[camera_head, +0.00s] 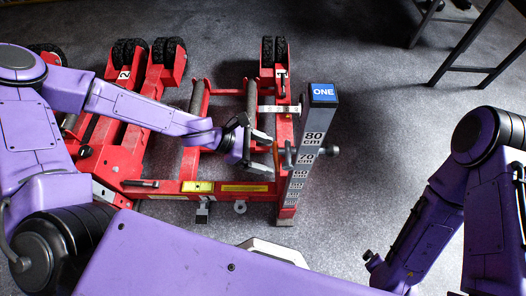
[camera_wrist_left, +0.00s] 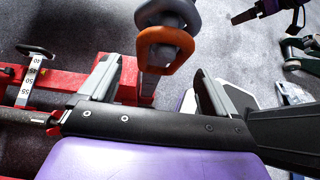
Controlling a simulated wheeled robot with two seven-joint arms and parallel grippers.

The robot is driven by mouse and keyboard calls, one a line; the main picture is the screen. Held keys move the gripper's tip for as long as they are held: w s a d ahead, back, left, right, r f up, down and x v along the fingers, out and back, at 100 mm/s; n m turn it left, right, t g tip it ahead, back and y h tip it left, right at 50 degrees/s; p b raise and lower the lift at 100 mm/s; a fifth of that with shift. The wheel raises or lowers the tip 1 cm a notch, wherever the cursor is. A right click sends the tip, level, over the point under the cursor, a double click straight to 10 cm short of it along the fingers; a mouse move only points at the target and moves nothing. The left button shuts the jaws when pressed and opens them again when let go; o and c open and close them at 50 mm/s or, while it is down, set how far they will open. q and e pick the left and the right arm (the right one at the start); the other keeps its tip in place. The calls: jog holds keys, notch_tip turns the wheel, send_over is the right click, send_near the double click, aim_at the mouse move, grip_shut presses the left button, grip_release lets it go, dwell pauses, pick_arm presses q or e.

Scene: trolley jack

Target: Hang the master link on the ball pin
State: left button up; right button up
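The orange master link (camera_head: 276,157) is at the left side of the grey measuring post (camera_head: 311,130), by the ball pin (camera_head: 290,157). My left gripper (camera_head: 268,150) points at the link from the left. In the left wrist view its fingers (camera_wrist_left: 155,85) are spread, with the link beyond their tips and not gripped. My right gripper (camera_head: 375,262) is low at right; its fingers are unclear.
Red trolley jacks (camera_head: 130,150) with black wheels lie under and around my left arm. A dark-legged stand (camera_head: 470,50) is at top right. The floor between is clear.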

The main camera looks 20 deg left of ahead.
pick_arm(q)
jog(key=p+v, duration=0.5)
jog(key=v, duration=0.5)
jog(key=shift+a, duration=0.25)
jog(key=shift+r, duration=0.15)
jog(key=s+a+f+m+y, duration=0.4)
jog(key=a+f+m+y, duration=0.2)
jog(key=a+f+y, duration=0.55)
jog(key=s+f+m+y, duration=0.2)
jog(key=s+f+m, duration=0.2)
jog(key=s+m, duration=0.4)
jog(key=s, duration=0.4)
